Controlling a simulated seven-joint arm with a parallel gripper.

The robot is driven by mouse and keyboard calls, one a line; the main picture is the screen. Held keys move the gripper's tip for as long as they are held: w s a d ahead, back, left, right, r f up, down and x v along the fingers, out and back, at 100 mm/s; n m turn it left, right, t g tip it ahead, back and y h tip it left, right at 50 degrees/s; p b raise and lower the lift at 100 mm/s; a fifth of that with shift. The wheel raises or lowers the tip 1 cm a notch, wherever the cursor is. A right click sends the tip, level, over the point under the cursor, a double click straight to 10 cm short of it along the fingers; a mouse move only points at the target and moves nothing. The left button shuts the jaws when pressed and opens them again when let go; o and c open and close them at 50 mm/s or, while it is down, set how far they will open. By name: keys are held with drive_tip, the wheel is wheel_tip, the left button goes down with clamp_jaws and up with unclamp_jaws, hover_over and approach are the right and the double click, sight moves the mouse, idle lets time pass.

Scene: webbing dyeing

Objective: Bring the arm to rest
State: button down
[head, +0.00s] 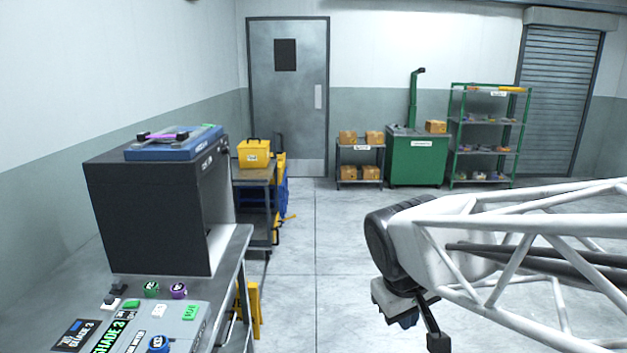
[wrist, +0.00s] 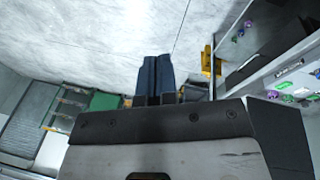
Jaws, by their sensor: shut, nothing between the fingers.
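My gripper (wrist: 153,78) shows in the wrist view with its two dark blue fingers side by side, shut and empty, over bare floor. In the head view my arm reaches in from the right edge, and its end hangs over the open floor, right of the workbench and clear of it. The gripper (head: 405,318) is partly visible there below the dark wrist joint, pointing down; its fingertips are hard to make out.
A workbench (head: 238,262) at left carries a dark box (head: 150,215) and a control panel (head: 185,325). A cart with a yellow case (head: 254,152) stands behind it. A green cabinet (head: 418,160) and green shelf (head: 488,135) stand far back. The middle floor is clear.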

drive_tip(key=s+d+f+m+y, duration=0.1)
drive_tip(key=s+d+m, duration=0.2)
drive_tip(key=s, duration=0.6)
drive_tip(key=shift+s+d+f+m+y, duration=0.15)
drive_tip(key=shift+s+d+m+y, duration=0.2)
drive_tip(key=shift+m, duration=0.25)
idle(1.6)
